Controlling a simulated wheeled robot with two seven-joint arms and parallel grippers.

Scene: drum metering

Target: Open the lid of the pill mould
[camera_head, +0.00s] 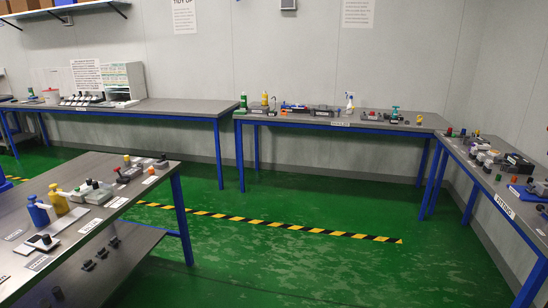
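Neither of my grippers shows in the head view. I cannot pick out the pill mould or its lid for certain; the things on the benches are small and far off. Small grey and dark devices stand on the near left bench (150,181), on the back middle bench (345,124) and on the right bench (505,190). I cannot tell whether any of them is the mould, or whether a lid is open or shut.
A long back left bench (165,106) holds a white cabinet (122,82) and a row of dark devices. Blue and yellow bottles (58,200) stand on the near left bench. The green floor (320,275) between the benches is clear, crossed by yellow-black tape (290,226).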

